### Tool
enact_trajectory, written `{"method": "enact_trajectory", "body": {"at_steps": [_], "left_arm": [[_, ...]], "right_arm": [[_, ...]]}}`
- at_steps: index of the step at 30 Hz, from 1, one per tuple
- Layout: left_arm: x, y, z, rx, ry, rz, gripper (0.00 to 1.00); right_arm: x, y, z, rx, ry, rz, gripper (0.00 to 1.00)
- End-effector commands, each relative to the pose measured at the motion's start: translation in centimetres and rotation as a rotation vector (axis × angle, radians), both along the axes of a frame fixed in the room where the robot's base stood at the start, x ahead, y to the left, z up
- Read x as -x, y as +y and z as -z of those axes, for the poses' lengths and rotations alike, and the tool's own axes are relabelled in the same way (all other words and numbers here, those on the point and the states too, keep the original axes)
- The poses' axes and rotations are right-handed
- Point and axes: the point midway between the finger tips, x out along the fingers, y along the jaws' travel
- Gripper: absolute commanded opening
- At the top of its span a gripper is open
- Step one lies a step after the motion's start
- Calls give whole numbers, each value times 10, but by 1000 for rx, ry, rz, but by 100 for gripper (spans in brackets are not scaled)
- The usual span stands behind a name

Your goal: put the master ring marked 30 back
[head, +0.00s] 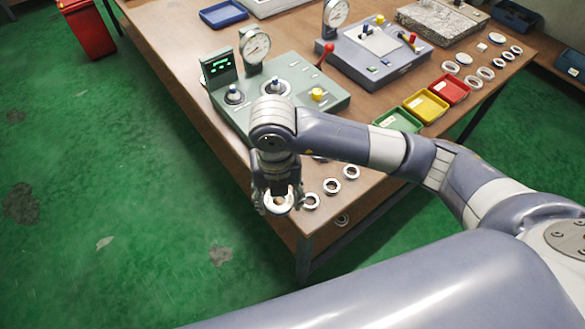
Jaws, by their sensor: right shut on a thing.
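My right gripper (277,198) reaches down over the near corner of the wooden table and is shut on a pale metal ring (280,207). Part of this ring is hidden by the fingers, and no number on it can be read. Loose rings lie just right of the gripper: one ring (311,201), another (332,186) and a third (351,172). Their markings are too small to read, so I cannot tell which ring is the 30. My left gripper is not in view.
A green gauge station (315,90) with a dial stands behind the gripper, and a grey-blue station (385,68) is farther back. Green (397,121), yellow (427,106) and red (450,88) trays line the right edge. More rings (485,73) lie at the far right.

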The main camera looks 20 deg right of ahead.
Motion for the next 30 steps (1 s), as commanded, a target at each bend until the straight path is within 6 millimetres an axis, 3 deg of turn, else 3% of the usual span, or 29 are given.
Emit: {"method": "enact_trajectory", "body": {"at_steps": [12,20,23,30], "left_arm": [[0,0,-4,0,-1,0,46],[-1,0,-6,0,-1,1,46],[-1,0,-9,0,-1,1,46],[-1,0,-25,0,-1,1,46]], "right_arm": [[6,24,12,-9,9,648,15],[7,29,15,-10,10,835,15],[-1,23,16,-6,10,857,15],[-48,-13,19,-5,9,861,15]]}}
